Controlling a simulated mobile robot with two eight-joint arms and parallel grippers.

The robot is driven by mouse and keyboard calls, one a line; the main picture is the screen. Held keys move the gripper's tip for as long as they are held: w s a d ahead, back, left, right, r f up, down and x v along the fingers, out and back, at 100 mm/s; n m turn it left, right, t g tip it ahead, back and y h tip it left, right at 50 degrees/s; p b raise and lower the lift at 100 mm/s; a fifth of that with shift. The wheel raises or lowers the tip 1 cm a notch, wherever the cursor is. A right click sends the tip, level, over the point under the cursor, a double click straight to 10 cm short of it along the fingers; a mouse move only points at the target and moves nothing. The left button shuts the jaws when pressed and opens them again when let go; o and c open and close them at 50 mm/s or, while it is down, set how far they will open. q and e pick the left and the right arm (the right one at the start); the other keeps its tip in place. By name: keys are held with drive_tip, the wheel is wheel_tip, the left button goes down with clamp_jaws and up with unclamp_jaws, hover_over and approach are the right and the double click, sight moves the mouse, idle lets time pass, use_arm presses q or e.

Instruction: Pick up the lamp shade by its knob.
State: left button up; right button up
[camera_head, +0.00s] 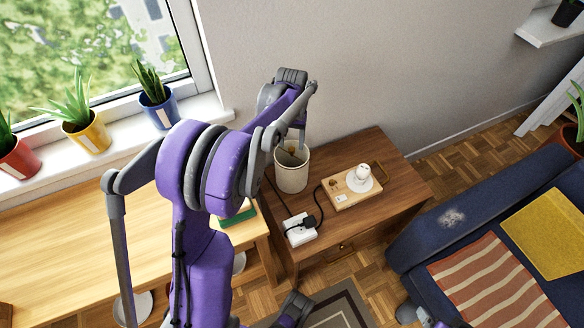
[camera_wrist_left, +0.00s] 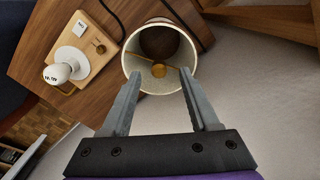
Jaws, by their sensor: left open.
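The lamp shade (camera_head: 291,178) is a cream, open-topped cylinder standing on the wooden side table. In the left wrist view the shade (camera_wrist_left: 143,80) shows its open end, with a thin brass bar across it and a round brass knob (camera_wrist_left: 159,70) in the middle. My left gripper (camera_head: 300,143) is above the shade, pointing down. In the left wrist view its two fingers are apart, with the knob showing between and just beyond their tips. Nothing is held. I cannot tell the exact height of the tips over the knob. My right gripper is not clearly seen.
The side table (camera_head: 395,160) also holds a wooden lamp base (camera_head: 345,197) with a white bulb (camera_head: 361,173), and a white power strip (camera_head: 300,232) with black cords. Potted plants line the window sill at left. A blue sofa (camera_head: 425,240) stands to the right.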

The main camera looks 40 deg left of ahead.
sight(292, 148)
use_arm(q)
wheel_tip(292, 148, down, 5)
drive_tip(key=shift+r, duration=0.15)
drive_tip(key=shift+c, duration=0.2)
clamp_jaws()
